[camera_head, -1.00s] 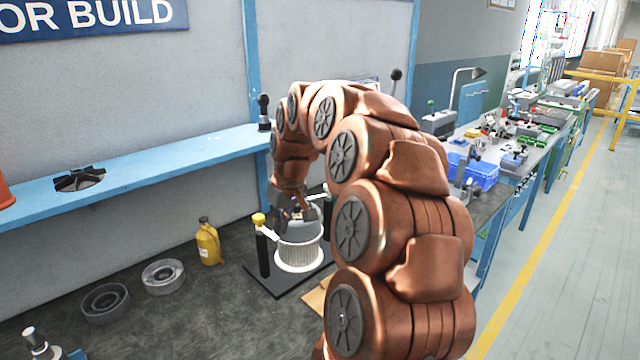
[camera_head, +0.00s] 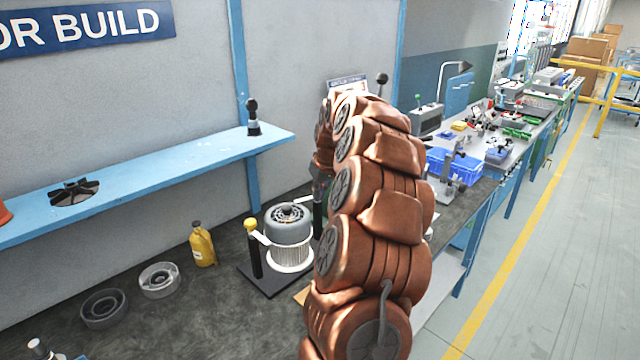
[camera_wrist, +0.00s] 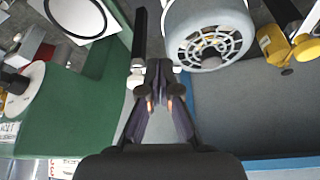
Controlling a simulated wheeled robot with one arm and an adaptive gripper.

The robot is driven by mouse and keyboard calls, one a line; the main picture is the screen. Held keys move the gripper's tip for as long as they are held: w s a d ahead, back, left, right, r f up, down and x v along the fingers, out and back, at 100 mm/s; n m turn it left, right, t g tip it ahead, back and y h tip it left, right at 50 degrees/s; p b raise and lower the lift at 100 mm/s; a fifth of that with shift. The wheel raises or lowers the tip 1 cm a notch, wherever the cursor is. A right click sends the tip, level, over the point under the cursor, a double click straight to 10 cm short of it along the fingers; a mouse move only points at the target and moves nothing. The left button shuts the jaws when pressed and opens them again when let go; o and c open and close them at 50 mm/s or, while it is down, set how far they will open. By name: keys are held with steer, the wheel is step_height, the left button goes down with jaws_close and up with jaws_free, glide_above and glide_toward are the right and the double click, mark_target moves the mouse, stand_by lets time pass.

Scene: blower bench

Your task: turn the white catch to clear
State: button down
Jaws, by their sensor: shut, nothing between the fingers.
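The blower (camera_head: 289,222), a grey domed motor with a vented top, stands on a black base; it also shows in the wrist view (camera_wrist: 208,35). On its left in the head view is a black post with a yellow cap (camera_head: 250,224) and a white arm (camera_head: 262,238) reaching toward the blower. In the wrist view a white piece (camera_wrist: 135,78) sits at the end of a black post (camera_wrist: 140,38), beside the blower. My gripper (camera_wrist: 160,68) is shut and empty, just right of that white piece; I cannot tell whether they touch.
A blue shelf (camera_head: 150,172) runs behind. A green surface (camera_wrist: 70,120) fills the wrist view's left. A blue bin (camera_head: 455,170) is to the right.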

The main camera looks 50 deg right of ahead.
steer(key=w+d+f+p, duration=0.2)
steer(key=w+f+p, duration=0.1)
steer(key=w+f, duration=0.2)
steer(key=shift+w+f+p, duration=0.25)
steer(key=shift+w+p, duration=0.1)
steer(key=shift+w, duration=0.05)
steer(key=shift+w+a, duration=0.1)
stand_by(0.4)
